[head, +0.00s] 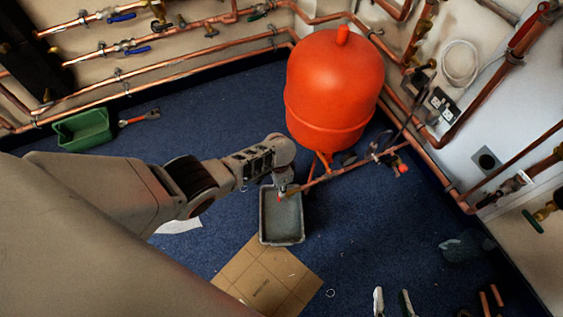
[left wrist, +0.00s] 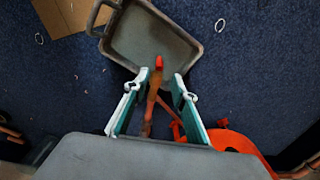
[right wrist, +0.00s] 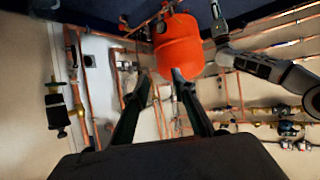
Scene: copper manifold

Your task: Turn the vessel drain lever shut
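The red vessel (head: 335,90) stands on the blue floor at the back. A copper pipe (head: 327,178) runs low in front of it, its near end over a grey tray (head: 266,240). My left gripper (head: 284,188) is at that near end, above the tray. In the left wrist view its fingers (left wrist: 158,92) are spread, with a red-tipped, copper-coloured piece (left wrist: 158,64) between them. This may be the drain lever; I cannot tell whether a finger touches it. My right gripper (head: 392,302) is open and empty at the bottom; its fingers (right wrist: 160,92) stand apart in its wrist view.
A cardboard sheet (head: 262,284) lies in front of the tray. A red-capped fitting (head: 402,168) sits at the pipe's right end. A green bin (head: 84,129) stands at the left wall. Copper pipes line both walls.

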